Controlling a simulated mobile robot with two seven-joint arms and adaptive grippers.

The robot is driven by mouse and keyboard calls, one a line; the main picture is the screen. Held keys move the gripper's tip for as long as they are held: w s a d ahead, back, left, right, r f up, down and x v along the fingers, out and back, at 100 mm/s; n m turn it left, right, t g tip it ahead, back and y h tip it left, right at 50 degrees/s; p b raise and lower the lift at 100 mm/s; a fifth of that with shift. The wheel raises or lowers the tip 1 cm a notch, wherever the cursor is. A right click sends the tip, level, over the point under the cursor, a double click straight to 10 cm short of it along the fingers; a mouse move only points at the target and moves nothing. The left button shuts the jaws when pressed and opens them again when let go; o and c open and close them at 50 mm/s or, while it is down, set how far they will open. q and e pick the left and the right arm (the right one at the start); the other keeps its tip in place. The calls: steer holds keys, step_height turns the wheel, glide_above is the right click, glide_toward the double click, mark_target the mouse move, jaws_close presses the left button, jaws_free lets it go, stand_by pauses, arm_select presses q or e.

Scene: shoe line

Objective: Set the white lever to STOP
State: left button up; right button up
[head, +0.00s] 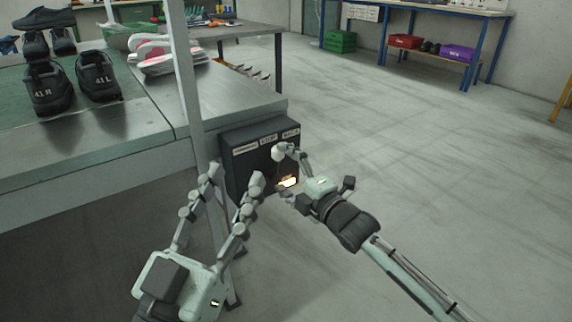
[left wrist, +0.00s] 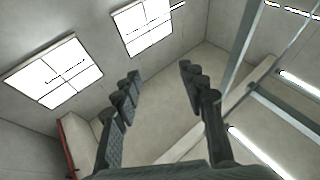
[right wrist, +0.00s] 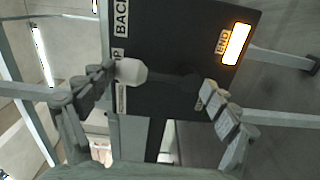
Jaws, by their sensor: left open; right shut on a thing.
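The dark control box (head: 235,179) hangs at the table's end, with FORWARD, STOP and BACK labels along its top. The white lever's round knob (head: 279,153) sits below the labels, between STOP and BACK as seen from the head. In the right wrist view the white knob (right wrist: 131,71) lies near the partly hidden STOP label (right wrist: 118,55). My right gripper (head: 283,173) is at the box front, shut on the white lever; one fingertip touches the knob. My left gripper (head: 236,177) is open and empty, pointing up in front of the box's left part.
A lit amber END button (right wrist: 236,44) is on the box beside my right gripper. A grey post (head: 187,85) rises left of the box. The table (head: 120,120) holds black shoes (head: 97,76) and pink-white soles (head: 160,55). The floor to the right is clear.

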arm_select(q)
steer(key=shift+w+f+g, duration=0.2)
steer(key=shift+f+g, duration=0.3)
steer(key=shift+f, duration=0.2)
arm_select(e)
steer(key=shift+a+r+n, duration=0.1)
steer(key=shift+r+n, duration=0.3)
steer(key=shift+r, duration=0.25)
steer(key=o, duration=1.4)
steer(key=shift+o, duration=0.4)
steer(key=shift+f, duration=0.1)
steer(key=shift+f, duration=0.1)
steer(key=v, duration=1.2)
